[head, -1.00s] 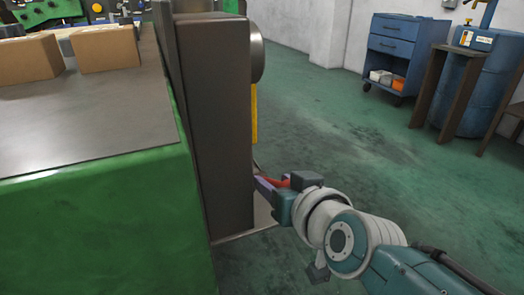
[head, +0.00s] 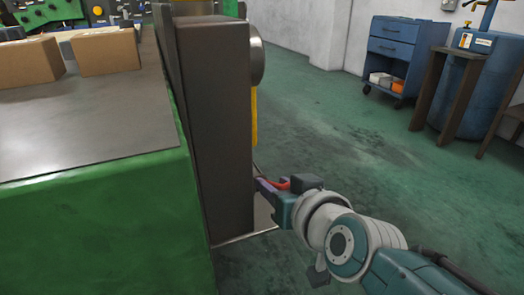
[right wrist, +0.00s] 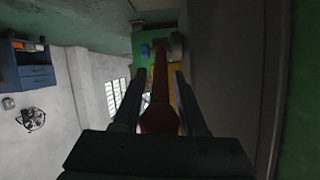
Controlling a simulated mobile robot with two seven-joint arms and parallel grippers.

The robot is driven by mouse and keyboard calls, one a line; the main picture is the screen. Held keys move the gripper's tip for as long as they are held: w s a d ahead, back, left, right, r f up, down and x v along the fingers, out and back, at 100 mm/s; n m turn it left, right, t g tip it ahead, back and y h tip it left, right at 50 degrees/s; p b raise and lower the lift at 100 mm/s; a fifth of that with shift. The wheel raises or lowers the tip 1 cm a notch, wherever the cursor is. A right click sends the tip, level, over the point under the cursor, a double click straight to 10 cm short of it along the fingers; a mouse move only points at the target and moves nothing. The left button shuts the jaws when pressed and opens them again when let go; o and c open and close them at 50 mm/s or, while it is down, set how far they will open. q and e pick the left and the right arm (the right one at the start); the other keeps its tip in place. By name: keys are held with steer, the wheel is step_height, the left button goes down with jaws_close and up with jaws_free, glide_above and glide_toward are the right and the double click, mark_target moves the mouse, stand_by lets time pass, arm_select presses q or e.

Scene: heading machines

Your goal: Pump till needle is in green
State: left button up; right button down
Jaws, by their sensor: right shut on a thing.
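My right gripper (head: 268,184) is low beside the dark upright panel of the machine, with its fingers partly hidden by the panel's edge. It is shut on a red handle (head: 284,184). In the right wrist view the red handle (right wrist: 160,100) runs lengthwise between the two fingers of the right gripper (right wrist: 155,90) and on toward the machine. No gauge face, needle or green zone can be made out in either view. My left gripper is not in view.
The dark panel (head: 215,120) stands close left of my right gripper, beside the green machine (head: 100,230). Cardboard boxes (head: 105,50) sit on its top. A blue tool cart (head: 398,45) and blue barrel (head: 460,90) stand farther right. The green floor between is clear.

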stand_by(0.8)
steer(key=r+p, duration=0.1)
steer(key=p, duration=0.1)
steer(key=w+r+g+p, duration=0.1)
steer(key=p, duration=0.1)
steer(key=shift+a+g+h, duration=0.1)
steer(key=shift+g+h, duration=0.2)
steer(key=shift+h, duration=0.1)
steer(key=shift+w+r+g+p, duration=0.1)
steer(key=shift+w+g+p, duration=0.05)
steer(key=shift+g+p, duration=0.3)
steer(key=shift+w+a+g, duration=0.25)
steer(key=shift+w+g, duration=0.15)
steer(key=shift+g, duration=0.15)
steer(key=shift+w+a+g+h+b, duration=0.15)
steer(key=shift+w+g+h+b, duration=0.2)
steer(key=shift+g+b, duration=0.4)
steer(key=shift+w+r+b, duration=0.1)
steer(key=shift+r+b, duration=0.05)
steer(key=shift+b, duration=0.2)
steer(key=shift+r, duration=0.2)
